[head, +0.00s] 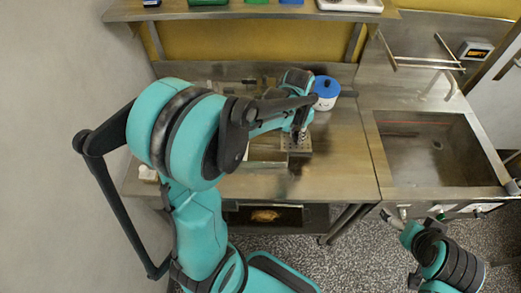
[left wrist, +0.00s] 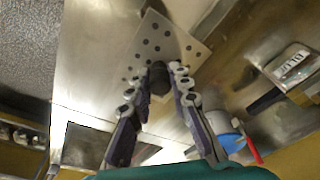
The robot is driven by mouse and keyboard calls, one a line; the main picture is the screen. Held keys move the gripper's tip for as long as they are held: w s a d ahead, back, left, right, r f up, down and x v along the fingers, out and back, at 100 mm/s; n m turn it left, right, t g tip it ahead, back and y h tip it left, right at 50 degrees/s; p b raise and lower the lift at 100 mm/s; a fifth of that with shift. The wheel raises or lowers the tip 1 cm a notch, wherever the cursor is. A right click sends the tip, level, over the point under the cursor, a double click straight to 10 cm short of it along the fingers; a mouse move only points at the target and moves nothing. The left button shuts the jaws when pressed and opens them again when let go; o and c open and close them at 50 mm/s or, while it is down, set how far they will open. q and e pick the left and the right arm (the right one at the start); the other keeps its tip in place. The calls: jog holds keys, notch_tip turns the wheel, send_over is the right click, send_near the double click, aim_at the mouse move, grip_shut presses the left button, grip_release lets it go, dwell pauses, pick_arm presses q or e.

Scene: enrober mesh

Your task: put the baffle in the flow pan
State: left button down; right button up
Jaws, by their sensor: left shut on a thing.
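The baffle is a pale plate with several dark round holes (left wrist: 168,42); in the head view it shows as a small perforated plate (head: 299,144) over the steel table. My left gripper (left wrist: 160,76) is shut on the baffle's dark knob in the left wrist view, and the plate lies beyond the fingertips. A shallow pale rectangular pan (head: 266,154), probably the flow pan, is just left of the baffle in the head view, partly hidden by my left arm. I cannot tell whether they touch. Part of my right arm shows at lower right; its fingers are unclear.
A blue-lidded white pot (head: 325,93) stands behind and right of the baffle. A steel sink (head: 430,150) is at the right. A shelf (head: 240,10) with several items runs along the back. The table's front right (head: 340,175) is clear.

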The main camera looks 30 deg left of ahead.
pick_arm(q)
jog(key=s+a+f, duration=0.1)
jog(key=a+f, duration=0.1)
jog(key=s+a+f+b, duration=0.1)
jog(key=s+a, duration=0.1)
jog(key=a, duration=0.1)
jog(key=s+a+f+b, duration=0.1)
jog(key=a+f, duration=0.1)
jog(key=a, duration=0.1)
jog(key=shift+s+a+f, duration=0.1)
jog(key=shift+s+f, duration=0.05)
jog(key=shift+f, duration=0.15)
notch_tip(320, 180, down, 4)
jog(key=shift+f+b, duration=0.1)
jog(key=shift+b, duration=0.6)
jog(key=c, duration=1.4)
grip_release()
